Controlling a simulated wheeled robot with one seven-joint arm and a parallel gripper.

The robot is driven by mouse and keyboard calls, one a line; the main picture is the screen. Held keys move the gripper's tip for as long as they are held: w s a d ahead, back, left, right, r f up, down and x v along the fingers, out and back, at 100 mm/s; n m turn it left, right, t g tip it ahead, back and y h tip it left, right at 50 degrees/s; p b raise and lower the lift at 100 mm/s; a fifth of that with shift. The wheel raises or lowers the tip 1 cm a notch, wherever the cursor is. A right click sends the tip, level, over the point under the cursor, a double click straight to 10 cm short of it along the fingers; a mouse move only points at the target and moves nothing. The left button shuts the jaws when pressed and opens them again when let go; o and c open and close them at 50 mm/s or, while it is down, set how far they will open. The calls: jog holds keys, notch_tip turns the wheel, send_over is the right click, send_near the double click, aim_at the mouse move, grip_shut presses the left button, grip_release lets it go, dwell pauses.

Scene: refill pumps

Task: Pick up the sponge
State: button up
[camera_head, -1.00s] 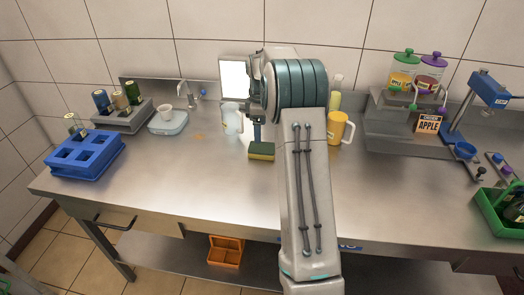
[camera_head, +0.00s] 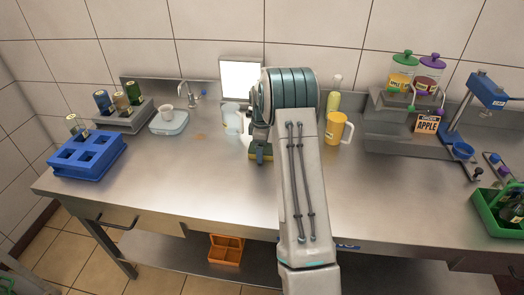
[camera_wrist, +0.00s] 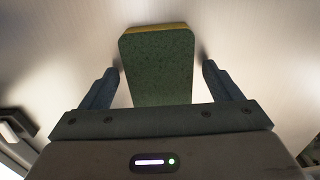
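The sponge (camera_wrist: 157,68) has a green top and a yellow layer at its far edge. In the wrist view it lies on the steel counter between the two fingers of my gripper (camera_wrist: 155,85). The fingers are open, with a gap on each side of the sponge. In the head view the sponge (camera_head: 255,157) is mostly hidden behind my gripper (camera_head: 260,155), which is over it.
A clear jug (camera_head: 231,117) stands behind and left of the sponge. A yellow mug (camera_head: 335,128) stands to the right of my arm. A blue crate (camera_head: 88,157) and a sink tray (camera_head: 169,123) are at left. The counter's front left is clear.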

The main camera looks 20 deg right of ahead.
jog(key=c, duration=1.1)
jog(key=shift+o, duration=0.2)
jog(key=shift+r, duration=0.6)
notch_tip(320, 180, up, 3)
jog(key=shift+b, duration=0.65)
jog(key=s+d+r+b, duration=0.2)
jog(key=s+d+r, duration=0.4)
jog(key=s, duration=0.3)
jog(key=shift+s+d+r, duration=0.2)
jog(key=shift+d+r, duration=0.2)
jog(key=shift+d, duration=0.1)
